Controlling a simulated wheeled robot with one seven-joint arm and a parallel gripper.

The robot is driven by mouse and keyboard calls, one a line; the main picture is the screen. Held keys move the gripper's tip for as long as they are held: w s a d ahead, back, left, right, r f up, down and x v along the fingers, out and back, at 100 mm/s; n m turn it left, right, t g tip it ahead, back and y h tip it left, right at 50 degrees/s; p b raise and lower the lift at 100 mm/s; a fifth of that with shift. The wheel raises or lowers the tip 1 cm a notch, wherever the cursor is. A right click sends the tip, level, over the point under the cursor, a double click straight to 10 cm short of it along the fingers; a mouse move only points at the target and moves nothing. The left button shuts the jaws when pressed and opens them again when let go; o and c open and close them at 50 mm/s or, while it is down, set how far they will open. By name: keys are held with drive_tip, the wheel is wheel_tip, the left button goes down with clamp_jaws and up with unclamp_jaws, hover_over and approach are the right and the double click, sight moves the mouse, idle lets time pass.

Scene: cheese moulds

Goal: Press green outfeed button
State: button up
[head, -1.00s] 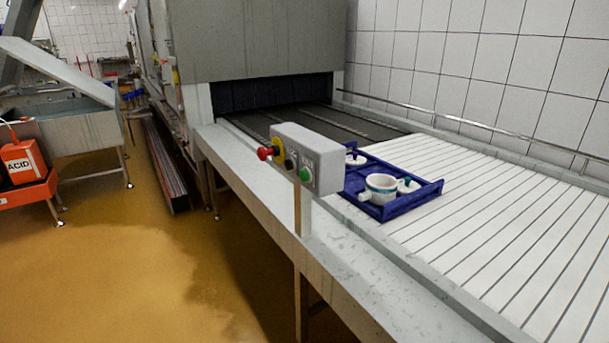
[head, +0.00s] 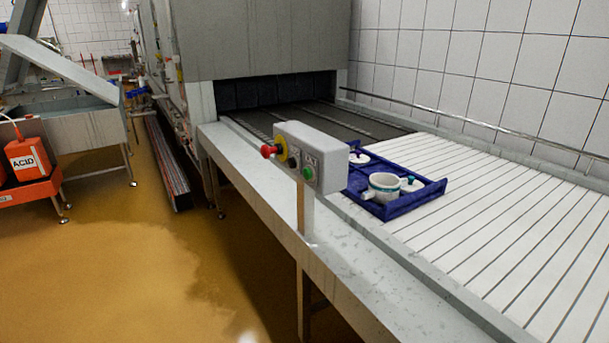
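The green button (head: 308,173) is on the front face of a grey control box (head: 322,160), near its lower right. The box stands on a post (head: 305,215) at the near edge of the conveyor. On the same box, to the left, are a red mushroom button (head: 267,151) on a yellow base (head: 281,148) and a dark knob (head: 293,162). A small labelled plate is beside the green button; I cannot read it clearly. My gripper is not in view.
A blue tray (head: 427,194) with white cups and lids sits on the white slatted conveyor (head: 510,215) behind the box. A metal ledge (head: 375,262) runs along the conveyor's near side. An orange acid container (head: 25,158) stands far left. The yellow-brown floor (head: 120,260) is clear.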

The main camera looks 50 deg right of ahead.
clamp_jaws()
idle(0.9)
